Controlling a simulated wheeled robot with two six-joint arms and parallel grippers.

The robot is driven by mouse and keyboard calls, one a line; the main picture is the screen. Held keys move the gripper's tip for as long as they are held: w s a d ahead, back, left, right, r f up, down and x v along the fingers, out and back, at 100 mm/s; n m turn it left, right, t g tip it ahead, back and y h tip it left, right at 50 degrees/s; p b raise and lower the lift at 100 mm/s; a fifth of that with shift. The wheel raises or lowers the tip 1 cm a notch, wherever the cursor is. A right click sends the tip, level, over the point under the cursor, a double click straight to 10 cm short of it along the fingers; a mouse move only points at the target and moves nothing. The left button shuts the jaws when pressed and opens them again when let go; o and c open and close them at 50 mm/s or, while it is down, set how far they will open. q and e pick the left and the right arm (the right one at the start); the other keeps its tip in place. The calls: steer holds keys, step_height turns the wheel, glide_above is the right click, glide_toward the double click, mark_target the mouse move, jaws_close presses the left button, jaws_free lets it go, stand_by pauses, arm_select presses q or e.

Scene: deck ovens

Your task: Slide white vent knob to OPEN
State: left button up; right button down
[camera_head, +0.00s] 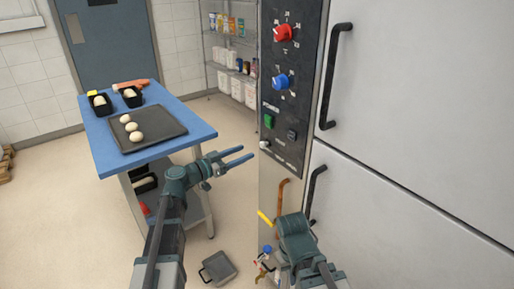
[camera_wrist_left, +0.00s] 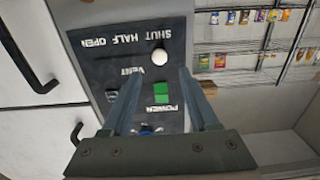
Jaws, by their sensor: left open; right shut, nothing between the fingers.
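The white vent knob (camera_head: 264,144) sits low on the dark oven control panel (camera_head: 272,112). In the left wrist view the white knob (camera_wrist_left: 159,56) is at the SHUT end of the row of labels SHUT, HALF and OPEN. My left gripper (camera_head: 246,153) is open and empty, just left of the panel. In the wrist view its fingertips (camera_wrist_left: 161,73) lie either side of the knob's line, apparently short of it. My right gripper (camera_head: 295,225) is shut and empty, low in front of the oven; its fingertips are hard to make out.
The panel also holds a red knob (camera_head: 283,33), a blue knob (camera_head: 281,82) and a green switch (camera_head: 268,121). White oven doors with black handles (camera_head: 335,75) stand right. A blue table (camera_head: 195,127) with a dough tray (camera_head: 165,130) is left.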

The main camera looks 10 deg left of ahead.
mark_target(261, 145)
arm_select(q)
steer(key=x, duration=0.6)
steer(key=shift+w+d, duration=0.15)
steer(key=shift+d, duration=0.1)
steer(key=shift+c, duration=0.2)
jaws_close()
stand_by(1.0)
